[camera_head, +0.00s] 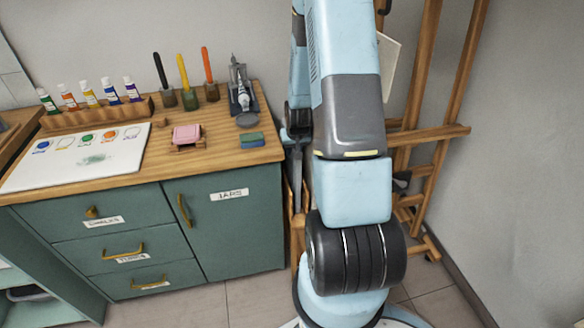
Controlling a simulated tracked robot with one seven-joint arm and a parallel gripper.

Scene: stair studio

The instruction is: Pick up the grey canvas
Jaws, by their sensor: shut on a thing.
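No canvas can be identified for certain as the grey one. A pale, flat panel (390,66) shows at the upper right, just right of my arm and in front of the wooden easel. It is tilted, and my arm hides its left part. I cannot tell whether it is the grey canvas or what holds it up. My light blue and grey arm rises through the middle of the view. My gripper's fingers do not show; they are behind my arm or outside the picture.
A green cabinet (231,225) with a wooden top stands left, holding paint tubes (90,94), a white palette board (75,158), brushes in jars (190,98), a pink block (187,133) and a green-blue sponge (251,140). The wooden easel (440,133) stands close right of my arm. Tiled floor shows below.

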